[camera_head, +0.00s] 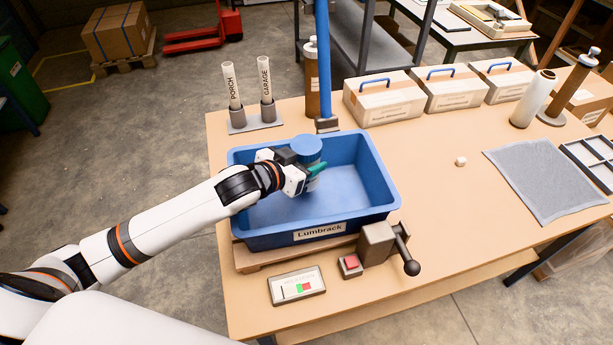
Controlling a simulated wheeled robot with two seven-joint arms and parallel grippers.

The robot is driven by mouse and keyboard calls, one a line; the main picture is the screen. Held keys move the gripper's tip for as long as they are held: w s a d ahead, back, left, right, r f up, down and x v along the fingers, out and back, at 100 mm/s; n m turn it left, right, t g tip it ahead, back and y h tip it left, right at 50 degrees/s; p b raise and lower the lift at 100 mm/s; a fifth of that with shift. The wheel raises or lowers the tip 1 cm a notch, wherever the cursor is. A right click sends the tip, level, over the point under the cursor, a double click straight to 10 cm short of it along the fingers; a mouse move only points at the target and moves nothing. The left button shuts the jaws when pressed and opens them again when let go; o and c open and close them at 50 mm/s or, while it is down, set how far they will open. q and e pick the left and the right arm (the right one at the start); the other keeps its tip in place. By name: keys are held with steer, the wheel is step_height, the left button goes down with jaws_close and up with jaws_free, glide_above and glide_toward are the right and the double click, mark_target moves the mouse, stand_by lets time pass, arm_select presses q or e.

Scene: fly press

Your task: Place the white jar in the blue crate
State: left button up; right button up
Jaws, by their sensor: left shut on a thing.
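The blue crate (375,200), labelled "Lumbrack", sits on a wooden base near the table's front left. My left gripper (303,170) reaches over its left wall and is shut on a jar with a blue lid (305,147). The jar is upright, within the crate's outline, towards the back. Its body is mostly hidden by the gripper; a pale part shows below the fingers. I cannot tell whether it touches the crate floor. My right gripper is not in view.
A blue post (324,60) stands right behind the crate. Two labelled tubes (266,85) stand at back left. A clamp with a lever (380,245) and a red button (350,263) are in front. Lidded boxes (385,103) line the back. The table's middle right is mostly clear.

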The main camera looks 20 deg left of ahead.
arm_select(q)
step_height(320, 180, down, 4)
steer(key=shift+f, duration=0.2)
steer(key=o, duration=1)
steer(key=shift+f, duration=0.15)
steer(key=b+v, duration=0.1)
steer(key=v, duration=1.1)
steer(key=shift+b, duration=0.3)
